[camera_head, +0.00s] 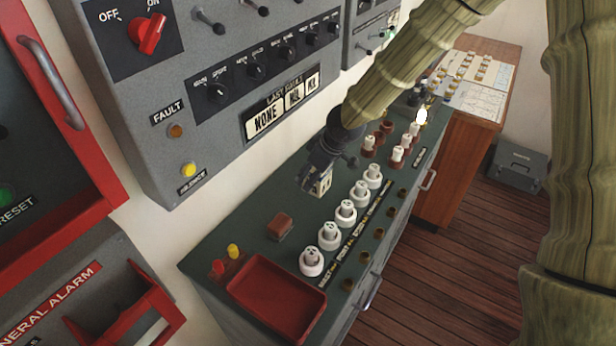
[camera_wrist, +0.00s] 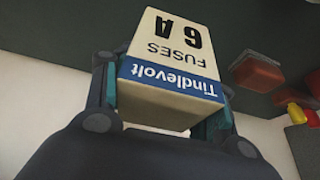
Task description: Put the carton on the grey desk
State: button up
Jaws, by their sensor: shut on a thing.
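The carton (camera_wrist: 170,65) is a small cream box with a blue band, printed "Tindlevolt", "FUSES" and "6A". In the wrist view it sits between the two fingers of my gripper (camera_wrist: 162,100), which is shut on it. In the head view, my gripper (camera_head: 322,172) holds the carton (camera_head: 319,186) over the dark grey-green top of a grey desk-like console (camera_head: 240,222), behind the row of white fuse holders. My gripper hides part of the carton. I cannot tell whether its underside touches the top.
White fuse holders (camera_head: 346,212) line the console. A red tray (camera_head: 275,298), a reddish-brown block (camera_head: 280,226) and red and yellow pieces (camera_head: 233,250) are nearby. A grey switch panel (camera_head: 220,95) rises behind. A wooden cabinet (camera_head: 460,150) with papers stands beyond.

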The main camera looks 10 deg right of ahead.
jog(key=shift+a+f, duration=0.1)
jog(key=shift+f, duration=0.25)
jog(key=w+f, duration=0.4)
jog(key=f, duration=0.1)
jog(key=shift+w+a, duration=0.15)
jog(key=shift+w, duration=0.2)
jog(key=shift+c, duration=0.6)
jog(key=o, duration=1.2)
jog(key=shift+s+r, duration=0.1)
jog(key=shift+s, duration=0.15)
jog(key=shift+c, duration=0.2)
jog(key=shift+o, duration=1.4)
jog(key=shift+s+r, duration=0.2)
jog(key=shift+s, duration=0.1)
jog(key=shift+s+r, duration=0.45)
jog(key=shift+s, duration=0.05)
jog(key=shift+w+f, duration=0.45)
jog(key=shift+w, duration=0.25)
jog(key=b+v, duration=0.2)
jog(key=v, duration=1)
jog(key=shift+r, duration=0.2)
